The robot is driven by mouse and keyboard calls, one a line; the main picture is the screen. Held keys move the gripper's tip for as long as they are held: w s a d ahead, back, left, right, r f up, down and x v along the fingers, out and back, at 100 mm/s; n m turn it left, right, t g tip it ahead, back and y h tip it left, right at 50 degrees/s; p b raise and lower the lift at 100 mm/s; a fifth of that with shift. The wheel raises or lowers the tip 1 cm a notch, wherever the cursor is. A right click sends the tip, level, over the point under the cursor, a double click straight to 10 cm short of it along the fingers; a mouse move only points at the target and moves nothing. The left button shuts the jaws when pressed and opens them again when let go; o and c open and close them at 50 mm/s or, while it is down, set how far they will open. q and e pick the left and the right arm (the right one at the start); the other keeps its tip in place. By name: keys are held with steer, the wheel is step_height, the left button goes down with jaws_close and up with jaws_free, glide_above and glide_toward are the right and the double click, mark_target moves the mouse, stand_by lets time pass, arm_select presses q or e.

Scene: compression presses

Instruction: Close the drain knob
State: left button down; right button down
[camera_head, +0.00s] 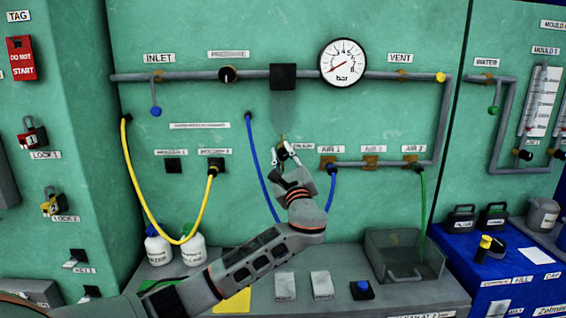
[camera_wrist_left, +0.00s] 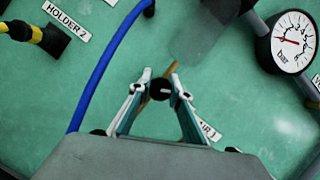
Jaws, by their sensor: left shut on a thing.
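The drain knob is a small black knob with a light pointer line, seen in the left wrist view (camera_wrist_left: 160,89) between my left fingers, in front of a thin brass-coloured pipe. My left gripper (camera_wrist_left: 161,92) is shut on the knob, one finger on each side. My right gripper is in neither view.
The AIR 1 fitting (camera_head: 328,162) is close on the right. A pressure gauge (camera_head: 343,63) sits above. A grey bench (camera_head: 250,262) runs below.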

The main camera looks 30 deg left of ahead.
arm_select(q)
steer(key=n, duration=0.1)
steer(key=n+g, duration=0.1)
steer(key=n+g+b, duration=0.1)
steer(key=n, duration=0.1)
steer(key=shift+f+y, duration=0.3)
steer(key=shift+y, duration=0.1)
steer(key=n+g, duration=0.1)
steer(key=n, duration=0.2)
steer(key=shift+b, duration=0.4)
steer(key=shift+n+g, duration=0.6)
steer(key=shift+n, duration=0.5)
steer(key=n, duration=0.2)
steer(key=n+g, duration=0.1)
steer(key=n, duration=0.1)
steer(key=shift+g+h, duration=0.3)
steer(key=shift+h, duration=0.1)
steer(key=shift+n, duration=0.6)
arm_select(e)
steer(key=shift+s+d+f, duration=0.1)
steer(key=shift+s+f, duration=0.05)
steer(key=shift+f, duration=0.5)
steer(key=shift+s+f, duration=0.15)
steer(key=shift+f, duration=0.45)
arm_select(q)
steer(key=shift+a, duration=0.1)
steer(key=c, duration=1.9)
jaws_free()
steer(key=shift+o, duration=0.3)
steer(key=shift+s+r, duration=0.1)
